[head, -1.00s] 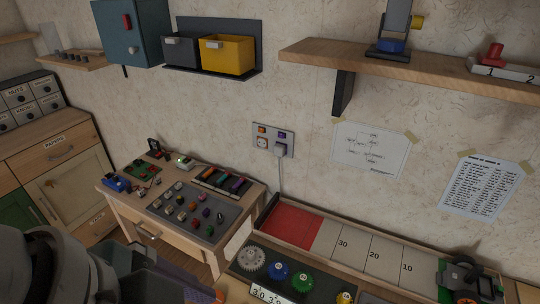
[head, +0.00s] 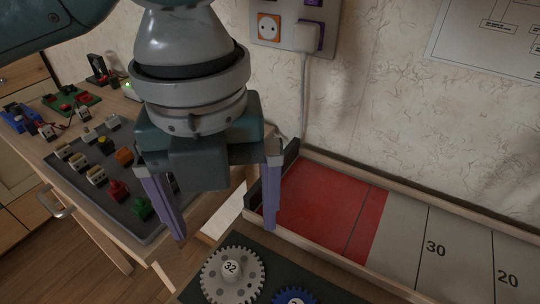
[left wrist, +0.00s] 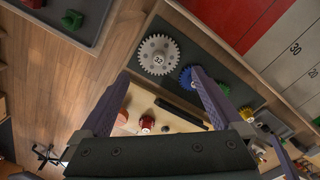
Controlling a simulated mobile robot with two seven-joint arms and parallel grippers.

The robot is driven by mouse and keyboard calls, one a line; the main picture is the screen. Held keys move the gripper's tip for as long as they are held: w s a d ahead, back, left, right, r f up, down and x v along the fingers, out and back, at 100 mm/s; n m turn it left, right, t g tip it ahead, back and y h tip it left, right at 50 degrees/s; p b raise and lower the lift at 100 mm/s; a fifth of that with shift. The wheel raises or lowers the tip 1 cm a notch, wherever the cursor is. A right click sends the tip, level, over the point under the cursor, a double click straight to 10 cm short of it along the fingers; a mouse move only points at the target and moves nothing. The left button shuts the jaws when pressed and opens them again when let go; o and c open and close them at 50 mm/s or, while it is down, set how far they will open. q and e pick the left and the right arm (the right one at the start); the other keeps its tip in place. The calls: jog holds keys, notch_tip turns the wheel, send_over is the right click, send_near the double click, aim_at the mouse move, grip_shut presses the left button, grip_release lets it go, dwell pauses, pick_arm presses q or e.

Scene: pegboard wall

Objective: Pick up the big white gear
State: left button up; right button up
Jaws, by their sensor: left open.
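The big white gear (head: 232,275), marked 32, lies flat at the left end of a dark tray (head: 262,240) near the bottom of the head view. It also shows whole in the left wrist view (left wrist: 158,55), beyond the fingertips. My left gripper (head: 226,222) hangs above and slightly behind the gear, fingers pointing down, spread wide with nothing between them. In the left wrist view the two purple fingers (left wrist: 158,80) stand apart, with the gear ahead of the gap.
A blue gear (head: 295,297) sits just right of the white one. Behind is a long board with a red panel (head: 320,208) and numbered grey panels. A side table with a grey parts tray (head: 100,165) stands left. A wall socket (head: 290,28) with a plug and cable is above.

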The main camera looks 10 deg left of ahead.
aim_at(231, 267)
pick_arm(q)
jog(key=f, duration=0.3)
jog(key=f+b, duration=0.1)
jog(key=f, duration=0.2)
jog(key=s+f+b, duration=0.1)
jog(key=f, duration=0.2)
jog(key=shift+f, duration=0.4)
pick_arm(e)
jog(key=f, duration=0.2)
jog(key=shift+s+f, duration=0.35)
jog(key=shift+f, duration=0.05)
pick_arm(q)
jog(key=shift+w, duration=0.1)
jog(key=shift+c, duration=0.4)
jog(key=c, duration=0.9)
pick_arm(e)
jog(key=shift+w, duration=0.1)
pick_arm(q)
jog(key=shift+c, duration=0.2)
jog(key=shift+r, duration=0.15)
pick_arm(e)
jog(key=shift+r, duration=0.1)
